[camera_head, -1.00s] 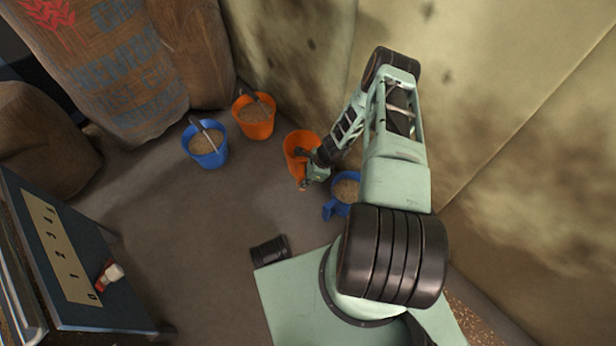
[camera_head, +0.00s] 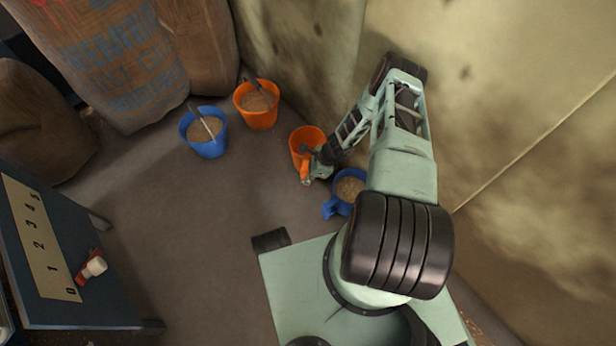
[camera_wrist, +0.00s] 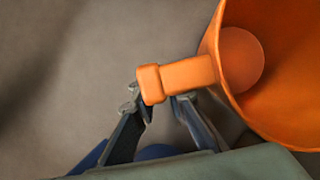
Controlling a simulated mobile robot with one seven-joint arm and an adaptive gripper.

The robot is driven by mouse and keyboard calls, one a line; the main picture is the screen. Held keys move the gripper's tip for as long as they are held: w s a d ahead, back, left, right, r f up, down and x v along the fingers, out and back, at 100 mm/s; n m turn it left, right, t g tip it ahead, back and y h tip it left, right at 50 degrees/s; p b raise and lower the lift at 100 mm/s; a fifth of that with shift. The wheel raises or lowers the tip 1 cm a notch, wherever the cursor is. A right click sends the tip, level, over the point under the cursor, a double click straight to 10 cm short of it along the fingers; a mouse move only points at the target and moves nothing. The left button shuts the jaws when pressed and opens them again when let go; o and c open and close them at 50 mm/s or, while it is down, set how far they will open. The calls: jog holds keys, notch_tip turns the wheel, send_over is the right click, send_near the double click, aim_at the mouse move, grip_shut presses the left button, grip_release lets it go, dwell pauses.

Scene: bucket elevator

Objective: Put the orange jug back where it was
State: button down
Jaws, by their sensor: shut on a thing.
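The orange jug (camera_head: 301,136) is near the wall in the head view, beside a blue jug (camera_head: 341,199) to its lower right. My gripper (camera_head: 309,172) is at the jug's near side. In the wrist view the jug (camera_wrist: 287,95) fills the right side, its handle (camera_wrist: 185,75) pointing left. My gripper (camera_wrist: 160,102) is shut on this handle, one finger on each side. The visible inside of the jug is bare orange. I cannot tell whether its base touches the floor.
An orange bucket (camera_head: 258,119) and a blue bucket (camera_head: 207,149), both holding grain and a scoop, stand further left. Large sacks (camera_head: 120,70) stand behind them. A dark blue cabinet with a numbered scale (camera_head: 45,240) is at the left. The floor between is clear.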

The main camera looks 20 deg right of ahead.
jog(key=shift+w+f, duration=0.1)
jog(key=shift+f, duration=0.05)
jog(key=c, duration=2.4)
grip_release()
jog(key=shift+f, duration=0.2)
jog(key=o, duration=0.5)
jog(key=shift+c, duration=0.2)
